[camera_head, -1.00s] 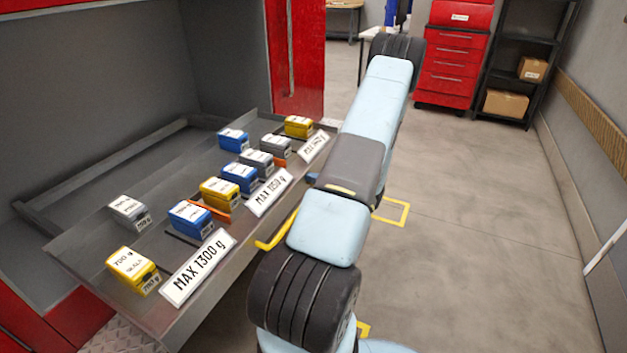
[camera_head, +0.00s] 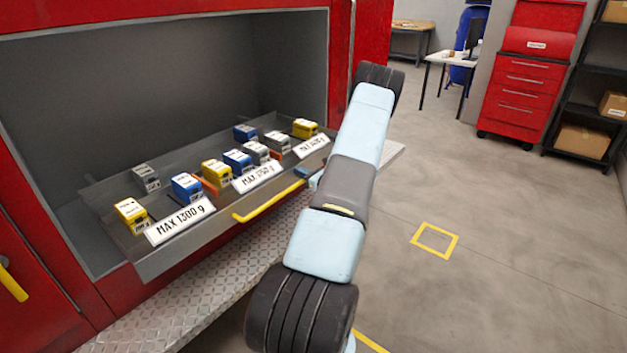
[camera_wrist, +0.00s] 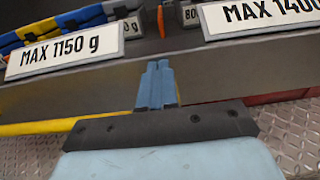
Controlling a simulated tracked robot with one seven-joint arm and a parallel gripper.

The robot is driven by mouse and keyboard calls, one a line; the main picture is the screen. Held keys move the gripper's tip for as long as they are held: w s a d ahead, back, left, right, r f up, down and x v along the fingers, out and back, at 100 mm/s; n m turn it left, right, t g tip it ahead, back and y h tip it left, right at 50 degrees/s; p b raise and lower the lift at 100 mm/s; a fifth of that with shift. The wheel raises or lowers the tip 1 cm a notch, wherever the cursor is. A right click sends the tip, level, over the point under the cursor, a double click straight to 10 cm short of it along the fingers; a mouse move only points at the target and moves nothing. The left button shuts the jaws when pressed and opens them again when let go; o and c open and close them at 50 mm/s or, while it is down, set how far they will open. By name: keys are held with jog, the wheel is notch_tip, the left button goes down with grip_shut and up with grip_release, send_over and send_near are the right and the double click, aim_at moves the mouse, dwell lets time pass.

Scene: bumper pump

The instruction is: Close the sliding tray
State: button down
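The grey sliding tray (camera_head: 190,243) stands partly out of the red cabinet in the head view, its rear part inside the dark recess. Its front carries a yellow bar handle (camera_head: 266,204) and MAX weight labels. In the wrist view the tray front (camera_wrist: 225,77) fills the middle, with the yellow handle (camera_wrist: 40,127) at lower left. My gripper (camera_wrist: 159,66) has its two blue fingers together with nothing seen between them. They point at the tray front, right of the handle's visible part; contact cannot be told. My arm partly hides the gripper in the head view.
Several blue, yellow and grey boxes (camera_head: 187,185) stand in the tray. A diamond-plate step (camera_head: 185,312) runs below it. A red open door (camera_head: 373,45) is beside the recess. The floor (camera_head: 490,265) to the right is clear; a red tool chest (camera_head: 525,85) stands behind.

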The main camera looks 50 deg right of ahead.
jog(key=w, duration=1.7)
jog(key=shift+w+a, duration=0.1)
jog(key=shift+a, duration=0.3)
jog(key=shift+w+r, duration=0.3)
jog(key=shift+w+a+r, duration=0.1)
jog(key=shift+s, duration=0.35)
jog(key=s, duration=0.9)
jog(key=s+f, duration=0.1)
jog(key=s, duration=0.4)
jog(key=shift+s+d, duration=0.1)
jog(key=shift+d, duration=0.3)
